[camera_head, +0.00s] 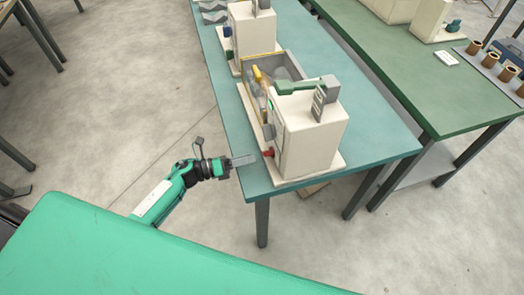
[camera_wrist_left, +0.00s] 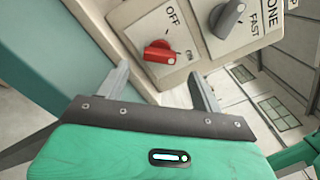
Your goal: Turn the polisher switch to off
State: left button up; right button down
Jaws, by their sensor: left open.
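The polisher is a cream machine (camera_head: 318,138) with a green arm on top, near the front end of the teal table. Its red switch knob (camera_head: 268,153) is low on the left-facing side. Which mark the knob points to, I cannot tell. My left gripper (camera_head: 252,159) is open just left of the knob. In the left wrist view its fingertips (camera_wrist_left: 158,74) are spread either side of the knob, apparently not touching it. My right gripper is not in view.
A similar machine (camera_head: 255,32) and an open box (camera_head: 275,68) stand farther back on the teal table (camera_head: 385,135). A green table (camera_head: 440,95) is at right. The floor left of the table is clear.

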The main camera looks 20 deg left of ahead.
aim_at(263, 155)
pick_arm(q)
jog(key=p+x, duration=0.1)
jog(key=x, duration=0.4)
jog(key=shift+w+d, duration=0.2)
jog(key=shift+d, duration=0.05)
jog(key=shift+c, duration=0.9)
jog(key=c, duration=0.8)
